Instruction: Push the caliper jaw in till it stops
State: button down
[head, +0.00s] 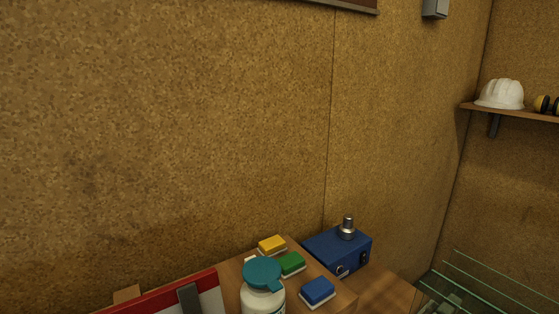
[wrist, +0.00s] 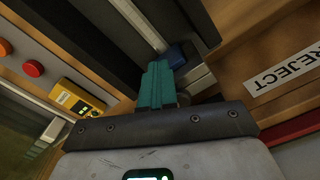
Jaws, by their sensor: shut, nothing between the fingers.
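In the wrist view my gripper (wrist: 157,84) shows as two teal fingers, shut together with nothing between them. Past the fingertips runs a pale metal strip (wrist: 140,24) between dark bars, which may be part of the caliper. A small blue block (wrist: 176,54) lies just right of the fingertips, with light grey metal pieces beside it. I cannot tell which part is the caliper jaw, nor whether the fingers touch it. The head view shows neither my gripper nor a clear caliper.
The wrist view shows a yellow device (wrist: 76,98), a red button (wrist: 33,68) and a REJECT label (wrist: 283,72). In the head view a teal-capped bottle (head: 262,290), a green block (head: 291,264) and a blue box (head: 337,250) with a metal knob stand near the wall.

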jog(key=shift+d, duration=0.1)
jog(key=shift+s+d, duration=0.15)
jog(key=shift+s, duration=0.1)
jog(key=shift+r+p, duration=0.1)
jog(key=shift+p, duration=0.25)
notch_tip(320, 180, up, 7)
jog(key=p, duration=0.6)
jog(key=shift+s, duration=0.1)
